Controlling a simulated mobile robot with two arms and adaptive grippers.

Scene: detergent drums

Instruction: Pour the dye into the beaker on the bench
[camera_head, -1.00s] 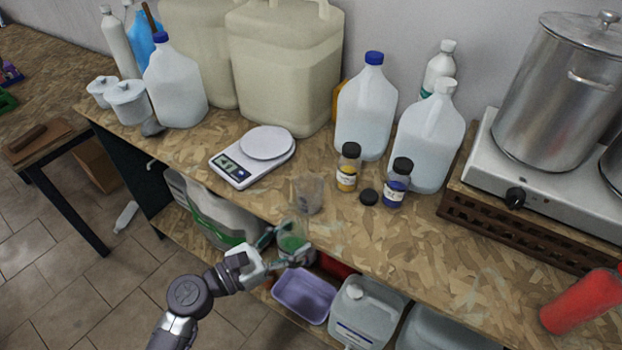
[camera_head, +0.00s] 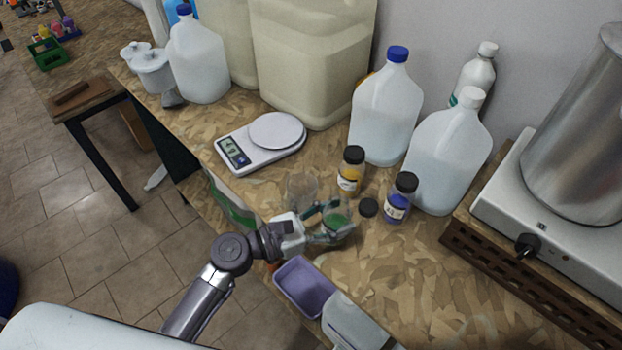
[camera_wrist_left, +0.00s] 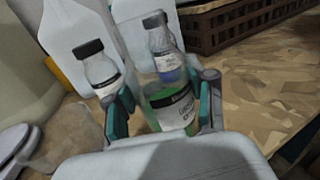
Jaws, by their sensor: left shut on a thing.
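My left gripper (camera_head: 332,224) is shut on a small clear bottle of green dye (camera_head: 338,220), held roughly upright over the front of the bench. In the left wrist view the dye bottle (camera_wrist_left: 172,112) sits between the teal fingers (camera_wrist_left: 163,118) with its label showing; no cap shows on it. The empty clear beaker (camera_head: 301,188) stands on the bench just left of and behind the held bottle; in the wrist view it shows faintly at the left (camera_wrist_left: 70,138). A loose black cap (camera_head: 369,207) lies right of the bottle. My right gripper is not in view.
Capped yellow (camera_head: 351,171) and blue (camera_head: 399,199) dye bottles stand close behind and right. A digital scale (camera_head: 262,141) is left of the beaker, large jugs (camera_head: 385,110) behind. A hot plate (camera_head: 560,190) is at right. The bench front right is clear.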

